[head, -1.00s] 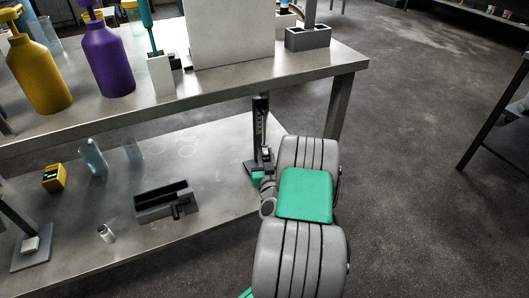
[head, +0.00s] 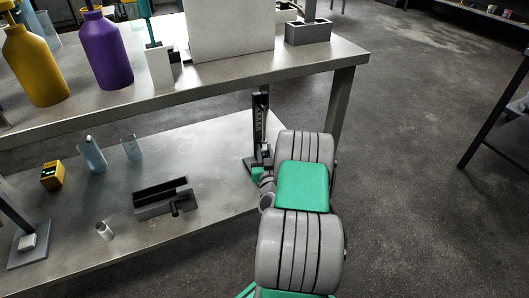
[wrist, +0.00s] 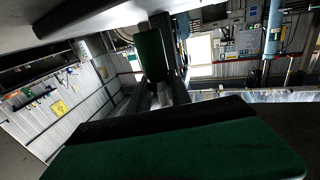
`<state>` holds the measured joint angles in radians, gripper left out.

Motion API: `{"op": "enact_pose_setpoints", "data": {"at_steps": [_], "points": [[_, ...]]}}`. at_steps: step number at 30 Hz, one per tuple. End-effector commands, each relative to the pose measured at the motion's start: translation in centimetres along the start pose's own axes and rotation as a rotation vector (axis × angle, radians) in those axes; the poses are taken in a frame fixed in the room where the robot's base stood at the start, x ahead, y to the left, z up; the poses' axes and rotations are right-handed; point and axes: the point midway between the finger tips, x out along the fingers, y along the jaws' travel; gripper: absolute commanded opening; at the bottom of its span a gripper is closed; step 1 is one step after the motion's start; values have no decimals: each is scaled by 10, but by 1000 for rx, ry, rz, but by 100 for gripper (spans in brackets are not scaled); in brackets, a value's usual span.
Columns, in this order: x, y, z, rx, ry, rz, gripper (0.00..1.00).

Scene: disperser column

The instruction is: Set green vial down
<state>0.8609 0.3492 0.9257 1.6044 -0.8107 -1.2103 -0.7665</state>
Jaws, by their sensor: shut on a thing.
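My gripper (wrist: 158,82) shows in the wrist view, with a dark green block between dark parts at its far end and a wide dark green piece in the foreground. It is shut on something. I cannot clearly make out the green vial's shape there; the view is dark. In the head view, my gripper end (head: 257,174) is mostly hidden by my arm. It is low at the right end of the lower shelf (head: 225,150), near a dark upright stand (head: 259,122). I cannot tell whether the held thing touches the shelf.
On the lower shelf stand a dark grey open holder (head: 163,195), a small pale vial (head: 104,230), clear vessels (head: 92,153) and a yellow device (head: 52,175). Bare shelf lies between the holder and the stand.

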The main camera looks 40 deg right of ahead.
Motion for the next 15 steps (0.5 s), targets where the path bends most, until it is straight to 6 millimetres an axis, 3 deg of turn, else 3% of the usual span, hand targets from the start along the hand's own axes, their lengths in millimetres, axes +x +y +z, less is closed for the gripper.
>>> {"op": "enact_pose_setpoints", "data": {"at_steps": [2, 3, 10, 15], "points": [[-2, 0, 7, -6, -11, 0, 0], [-2, 0, 8, -6, -12, 0, 28], [-3, 0, 11, -7, -17, 0, 47], [-4, 0, 13, -8, -20, 0, 47]]}}
